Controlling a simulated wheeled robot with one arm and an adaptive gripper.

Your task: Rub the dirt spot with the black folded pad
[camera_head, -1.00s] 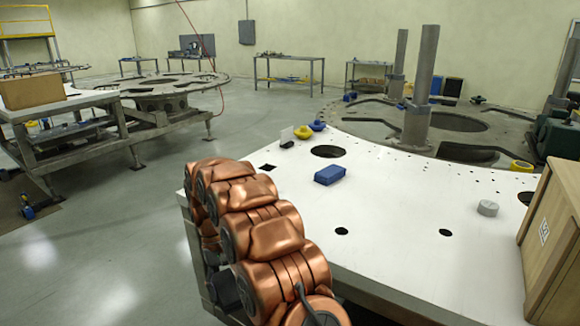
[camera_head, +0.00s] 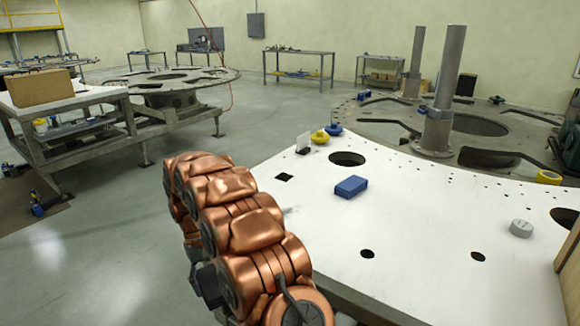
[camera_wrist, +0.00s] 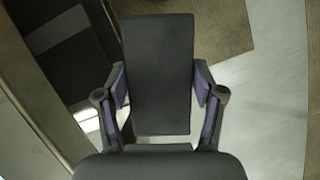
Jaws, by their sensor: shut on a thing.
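My gripper (camera_wrist: 160,98) shows in the wrist view, its two fingers shut on the sides of the black folded pad (camera_wrist: 158,65). The pad sticks out straight ahead of the fingers. Below it are the floor and a dark structure, not the white plate's top. In the head view my gripper and the pad are hidden behind my copper arm. A faint grey smudge, seemingly the dirt spot (camera_head: 291,210), lies on the white plate (camera_head: 420,235), just right of my arm.
A wooden crate (camera_head: 570,265) is at the right edge. Bare floor lies left of my arm.

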